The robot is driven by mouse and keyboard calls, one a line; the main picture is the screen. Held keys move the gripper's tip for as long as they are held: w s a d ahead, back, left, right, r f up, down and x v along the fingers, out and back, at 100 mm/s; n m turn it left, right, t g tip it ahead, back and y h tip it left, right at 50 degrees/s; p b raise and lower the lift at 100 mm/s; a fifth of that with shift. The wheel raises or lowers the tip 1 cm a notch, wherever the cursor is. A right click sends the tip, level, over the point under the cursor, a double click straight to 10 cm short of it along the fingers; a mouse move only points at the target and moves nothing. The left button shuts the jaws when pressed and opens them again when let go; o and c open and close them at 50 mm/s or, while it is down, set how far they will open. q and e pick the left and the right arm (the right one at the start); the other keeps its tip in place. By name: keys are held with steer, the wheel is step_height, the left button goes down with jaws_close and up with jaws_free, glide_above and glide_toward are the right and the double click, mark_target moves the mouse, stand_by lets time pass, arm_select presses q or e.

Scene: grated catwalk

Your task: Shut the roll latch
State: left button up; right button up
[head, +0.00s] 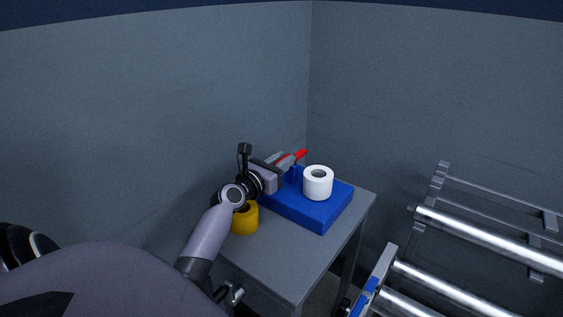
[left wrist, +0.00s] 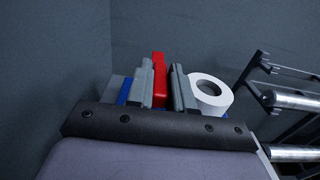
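A blue base block (head: 327,209) lies on a small grey table and also shows in the left wrist view (left wrist: 124,92). A white roll (head: 318,183) stands on its right part, seen in the left wrist view (left wrist: 209,94) to the right of my fingers. A red latch handle (head: 301,154) rises at the block's far left side. My left gripper (head: 287,161) reaches over the block at the handle. In the left wrist view its two grey fingers stand on both sides of the red handle (left wrist: 158,66), close against it. The handle's lower part is hidden. My right gripper is not in view.
A yellow roll (head: 246,219) stands on the grey table (head: 283,269), close under my left arm. Metal rollers on a frame (head: 470,228) stand to the right. Grey walls close in behind the table. The table's front part is clear.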

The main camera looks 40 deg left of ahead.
arm_select(q)
jaws_close()
steer(key=h+b, duration=0.1)
steer(key=m+h+b, duration=0.1)
steer(key=b, duration=0.1)
steer(key=shift+a+f, duration=0.25)
steer(key=shift+a, duration=0.15)
steer(key=m+h+b, duration=0.1)
steer(key=a+m+h+b, duration=0.1)
steer(key=h+b, duration=0.1)
steer(key=shift+w+a+r+m+g+h+b, duration=0.1)
steer(key=shift+a+m+g+h+b, duration=0.2)
steer(key=shift+m+h+b, duration=0.55)
steer(key=shift+w+a+r+m+g+h+b, duration=0.1)
steer(key=shift+m+g+h+b, duration=0.4)
steer(key=shift+h, duration=0.55)
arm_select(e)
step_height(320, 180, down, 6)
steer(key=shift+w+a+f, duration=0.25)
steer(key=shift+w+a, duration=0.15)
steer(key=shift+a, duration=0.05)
arm_select(q)
steer(key=o, duration=0.6)
jaws_free()
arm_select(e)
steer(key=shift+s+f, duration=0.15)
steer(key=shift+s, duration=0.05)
arm_select(q)
steer(key=shift+r, duration=0.1)
